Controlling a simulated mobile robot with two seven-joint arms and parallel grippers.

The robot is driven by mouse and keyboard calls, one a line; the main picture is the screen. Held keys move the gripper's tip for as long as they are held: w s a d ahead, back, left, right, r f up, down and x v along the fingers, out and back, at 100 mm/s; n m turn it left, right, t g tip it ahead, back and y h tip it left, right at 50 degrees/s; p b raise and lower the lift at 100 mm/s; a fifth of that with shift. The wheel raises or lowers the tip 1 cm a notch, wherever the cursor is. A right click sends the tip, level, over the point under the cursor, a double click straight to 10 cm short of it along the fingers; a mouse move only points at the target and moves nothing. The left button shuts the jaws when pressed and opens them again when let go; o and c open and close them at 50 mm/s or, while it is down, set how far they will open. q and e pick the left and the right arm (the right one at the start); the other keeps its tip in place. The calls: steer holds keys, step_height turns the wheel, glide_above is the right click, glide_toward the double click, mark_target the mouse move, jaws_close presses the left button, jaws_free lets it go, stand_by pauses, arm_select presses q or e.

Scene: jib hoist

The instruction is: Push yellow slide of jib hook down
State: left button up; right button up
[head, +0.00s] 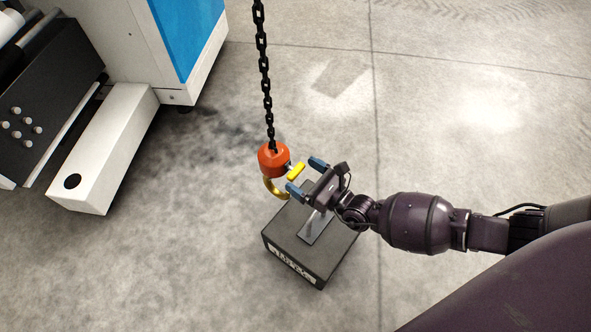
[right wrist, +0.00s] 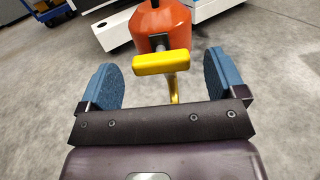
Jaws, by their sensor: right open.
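The jib hook hangs on a black chain (head: 263,60). Its orange-red body (head: 272,158) carries a yellow slide (head: 296,171) on the side facing my right gripper, with a gold hook (head: 274,188) below. My right gripper (head: 305,176) is open, its two blue-padded fingers apart, close to the slide. In the right wrist view the yellow slide (right wrist: 160,62) lies crosswise between and slightly beyond the open fingers (right wrist: 162,82), with the orange body (right wrist: 160,25) behind it. No contact shows clearly. My left gripper is not in view.
A dark block (head: 283,243) with a metal plate on top stands on the floor below the hook and gripper. A white and blue machine (head: 150,45) with a low white beam (head: 105,150) stands at the left. The concrete floor on the right is clear.

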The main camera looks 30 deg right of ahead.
mark_target(287, 171)
steer(key=shift+x, duration=1.35)
steer(key=c, duration=1.3)
steer(key=shift+w+f, duration=0.1)
steer(key=shift+f, duration=1.55)
steer(key=o, duration=1.3)
